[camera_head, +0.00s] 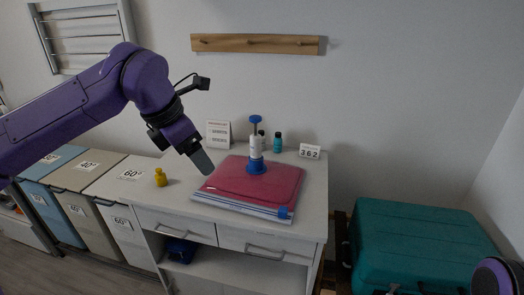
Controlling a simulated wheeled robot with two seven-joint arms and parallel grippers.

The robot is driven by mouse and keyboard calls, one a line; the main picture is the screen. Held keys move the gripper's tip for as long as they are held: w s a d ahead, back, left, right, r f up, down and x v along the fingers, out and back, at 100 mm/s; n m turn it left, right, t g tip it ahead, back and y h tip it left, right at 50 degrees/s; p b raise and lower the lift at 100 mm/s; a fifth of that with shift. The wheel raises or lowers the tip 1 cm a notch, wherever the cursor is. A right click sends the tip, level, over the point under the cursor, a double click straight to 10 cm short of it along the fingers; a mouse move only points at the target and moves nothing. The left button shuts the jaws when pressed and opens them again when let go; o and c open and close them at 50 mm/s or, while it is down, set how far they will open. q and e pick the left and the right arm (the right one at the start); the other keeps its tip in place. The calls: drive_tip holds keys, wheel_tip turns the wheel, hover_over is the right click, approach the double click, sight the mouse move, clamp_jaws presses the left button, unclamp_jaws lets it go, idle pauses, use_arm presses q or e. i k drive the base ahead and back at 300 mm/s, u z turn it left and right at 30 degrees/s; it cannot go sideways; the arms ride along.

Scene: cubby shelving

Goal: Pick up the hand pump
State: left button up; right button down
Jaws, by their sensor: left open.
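The hand pump (256,148) stands upright on a red folded item (285,183) on the white cabinet top. It has a white body, a blue knob at the top and a blue base. My left gripper (205,164) hangs above the cabinet, to the left of the pump and apart from it, pointing down and to the right. It is open and nothing shows between its fingers. Only a purple piece of my right arm shows at the lower right corner; its gripper is out of view.
A small yellow bottle (160,177) stands on the left part of the top. A teal bottle (277,142), a sign (218,134) and a number block (310,151) stand behind. A teal suitcase (420,240) is at right, bins (85,172) at left.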

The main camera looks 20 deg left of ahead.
sight(254, 142)
drive_tip(key=i, duration=0.9)
drive_tip(key=u, duration=0.05)
